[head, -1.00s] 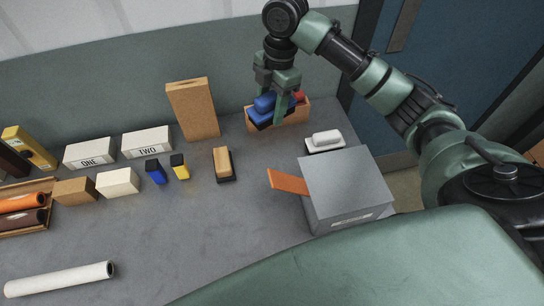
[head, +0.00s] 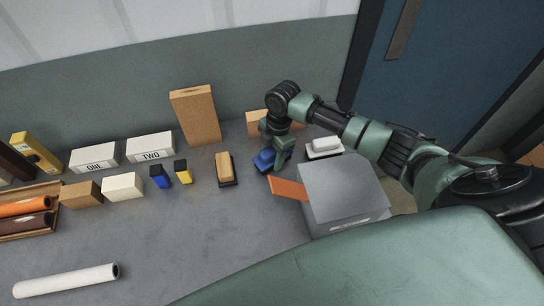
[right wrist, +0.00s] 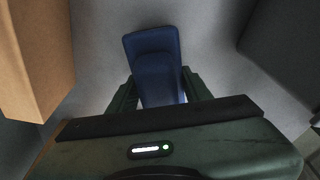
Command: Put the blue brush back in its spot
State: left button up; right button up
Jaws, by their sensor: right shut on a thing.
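The blue brush (head: 264,161) is in my right gripper (head: 275,153), low over the grey table between a wood-backed brush (head: 225,168) and a white-backed brush (head: 324,147). In the right wrist view the blue brush (right wrist: 152,55) lies between the two fingers, its far end sticking out beyond them. Whether its underside touches the table I cannot tell. The wooden box (head: 257,119) stands behind my right gripper, mostly hidden by the arm. My left gripper is not in view.
A grey box (head: 345,190) with an orange flap (head: 288,188) stands close at the right front. A tall tan block (head: 195,115) stands at the back. The front middle is clear.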

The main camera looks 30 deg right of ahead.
jog(key=shift+f, duration=0.5)
jog(key=shift+f, duration=0.1)
jog(key=o, duration=1.3)
jog(key=r, duration=0.4)
jog(key=d+r+b, duration=0.1)
jog(key=r, duration=0.3)
jog(key=r+b, duration=0.1)
jog(key=r, duration=0.3)
jog(key=shift+w+d, duration=0.1)
jog(key=shift+d, duration=0.3)
